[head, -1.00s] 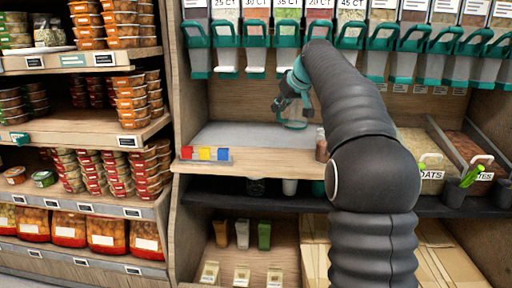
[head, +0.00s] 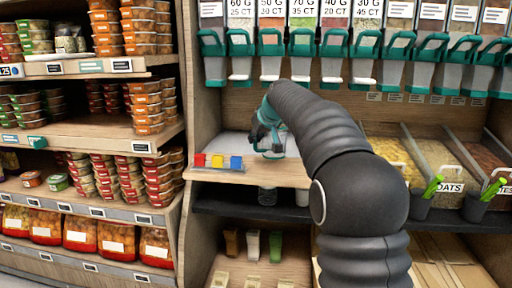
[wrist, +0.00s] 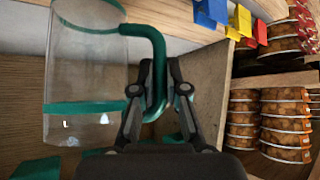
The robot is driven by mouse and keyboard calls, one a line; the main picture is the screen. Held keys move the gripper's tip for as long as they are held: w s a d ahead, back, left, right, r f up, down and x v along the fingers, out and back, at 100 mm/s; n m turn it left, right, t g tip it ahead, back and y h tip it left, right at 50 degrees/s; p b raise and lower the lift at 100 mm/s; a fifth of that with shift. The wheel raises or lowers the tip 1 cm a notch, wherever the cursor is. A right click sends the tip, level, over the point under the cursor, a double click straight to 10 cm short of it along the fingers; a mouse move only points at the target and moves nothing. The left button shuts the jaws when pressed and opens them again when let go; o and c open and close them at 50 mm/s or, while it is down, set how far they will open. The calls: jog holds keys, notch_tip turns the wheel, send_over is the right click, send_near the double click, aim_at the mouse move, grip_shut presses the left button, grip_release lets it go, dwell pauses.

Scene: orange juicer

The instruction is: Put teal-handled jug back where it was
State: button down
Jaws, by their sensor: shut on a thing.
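The teal-handled jug is a clear cup with a teal handle and teal bands. In the wrist view the jug (wrist: 80,82) fills the left side, tilted by the camera's angle. My gripper (wrist: 158,78) is shut on its teal handle. In the head view my gripper (head: 262,128) is above the grey shelf surface (head: 222,143), with the jug (head: 279,150) partly hidden behind it and my arm. I cannot tell whether the jug's bottom touches the shelf.
Red, yellow and blue tags (head: 218,161) stand on the shelf's front edge left of the jug. A row of teal-handled dispensers (head: 271,60) hangs above. Bins of oats (head: 440,172) are at the right. Stacked tubs (head: 146,108) fill the left shelves.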

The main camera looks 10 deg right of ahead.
aim_at(256, 146)
jog(key=shift+f, duration=1.55)
jog(key=shift+f+b, duration=0.1)
jog(key=shift+b, duration=0.25)
jog(key=c, duration=1.2)
grip_release()
